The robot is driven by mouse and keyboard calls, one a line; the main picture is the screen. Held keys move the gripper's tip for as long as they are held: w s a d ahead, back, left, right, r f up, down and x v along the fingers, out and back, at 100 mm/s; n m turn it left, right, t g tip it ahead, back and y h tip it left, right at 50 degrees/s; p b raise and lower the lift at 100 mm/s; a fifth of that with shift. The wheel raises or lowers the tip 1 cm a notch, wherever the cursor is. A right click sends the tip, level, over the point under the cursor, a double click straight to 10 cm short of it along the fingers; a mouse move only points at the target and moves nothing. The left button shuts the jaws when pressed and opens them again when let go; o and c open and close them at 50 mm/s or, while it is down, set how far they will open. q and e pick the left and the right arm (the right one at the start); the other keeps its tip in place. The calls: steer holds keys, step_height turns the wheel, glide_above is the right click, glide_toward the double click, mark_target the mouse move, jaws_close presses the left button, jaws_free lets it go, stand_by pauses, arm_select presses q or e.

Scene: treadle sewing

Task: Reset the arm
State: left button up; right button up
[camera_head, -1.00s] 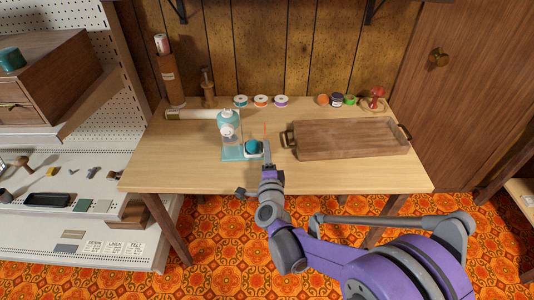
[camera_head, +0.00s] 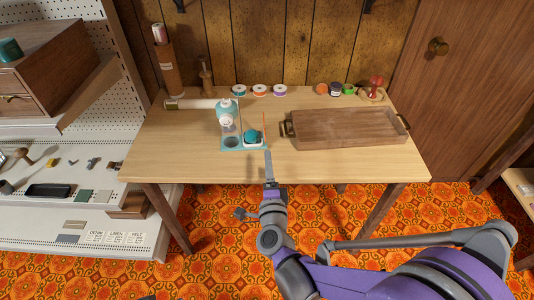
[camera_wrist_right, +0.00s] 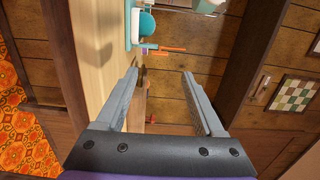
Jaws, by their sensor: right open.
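My right gripper (camera_head: 268,163) is over the front part of the wooden table (camera_head: 200,165), just right of and in front of a small teal stand (camera_head: 230,144). In the right wrist view its two fingers (camera_wrist_right: 160,78) are spread wide with nothing between them. The gripper appears apart from these. My left gripper is out of view.
A wooden tray (camera_head: 345,128) lies on the table's right. Several thread spools (camera_head: 260,90) line the back edge, with a red-topped object (camera_head: 375,88) at back right. A pegboard shelf unit (camera_head: 60,215) stands left. The table's front left is clear.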

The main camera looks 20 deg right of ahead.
steer(key=shift+s+a, duration=0.15)
steer(key=shift+s, duration=0.55)
